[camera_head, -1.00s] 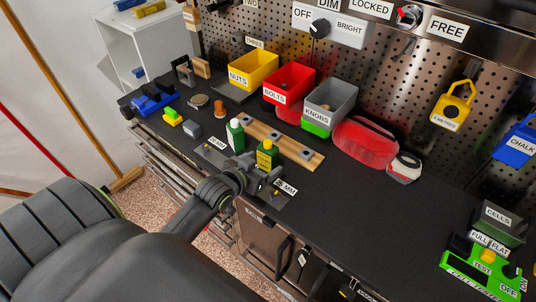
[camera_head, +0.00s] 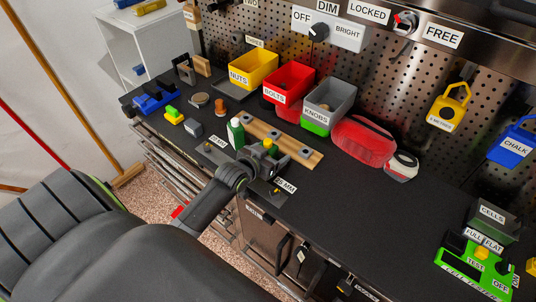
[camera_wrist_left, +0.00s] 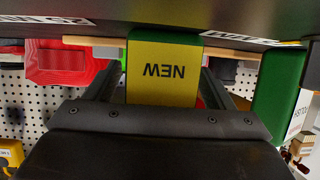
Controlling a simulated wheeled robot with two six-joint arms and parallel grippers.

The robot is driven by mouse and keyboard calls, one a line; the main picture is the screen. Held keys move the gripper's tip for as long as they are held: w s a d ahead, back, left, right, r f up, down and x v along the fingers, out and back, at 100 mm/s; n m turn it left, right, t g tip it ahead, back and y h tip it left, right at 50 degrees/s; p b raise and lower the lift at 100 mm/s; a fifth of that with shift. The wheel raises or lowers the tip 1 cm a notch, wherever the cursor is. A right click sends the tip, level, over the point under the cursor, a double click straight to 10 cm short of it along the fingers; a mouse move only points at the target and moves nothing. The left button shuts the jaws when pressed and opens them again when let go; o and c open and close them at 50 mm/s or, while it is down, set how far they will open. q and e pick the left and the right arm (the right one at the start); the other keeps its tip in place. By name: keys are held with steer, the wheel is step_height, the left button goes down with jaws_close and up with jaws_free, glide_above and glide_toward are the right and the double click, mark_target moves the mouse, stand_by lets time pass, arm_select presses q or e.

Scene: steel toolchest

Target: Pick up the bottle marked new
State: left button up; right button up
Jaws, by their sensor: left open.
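The bottle marked NEW, green with a yellow label (camera_wrist_left: 163,75), stands upright on the bench and appears upside down in the left wrist view. My left gripper (camera_wrist_left: 160,95) is open, with one finger on each side of this bottle. I cannot tell whether the fingers touch it. In the head view my left gripper (camera_head: 263,165) hides most of the bottle, and only its yellow top (camera_head: 268,144) shows clearly. A second green bottle (camera_head: 236,134) stands just to the left; it also shows in the left wrist view (camera_wrist_left: 278,85). My right gripper is not in view.
A wooden strip with grey knobs (camera_head: 303,152) lies right behind the bottles. Yellow (camera_head: 252,72), red (camera_head: 288,88) and grey (camera_head: 330,100) bins and a red case (camera_head: 364,141) stand farther back.

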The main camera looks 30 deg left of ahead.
arm_select(q)
steer(key=c, duration=1.2)
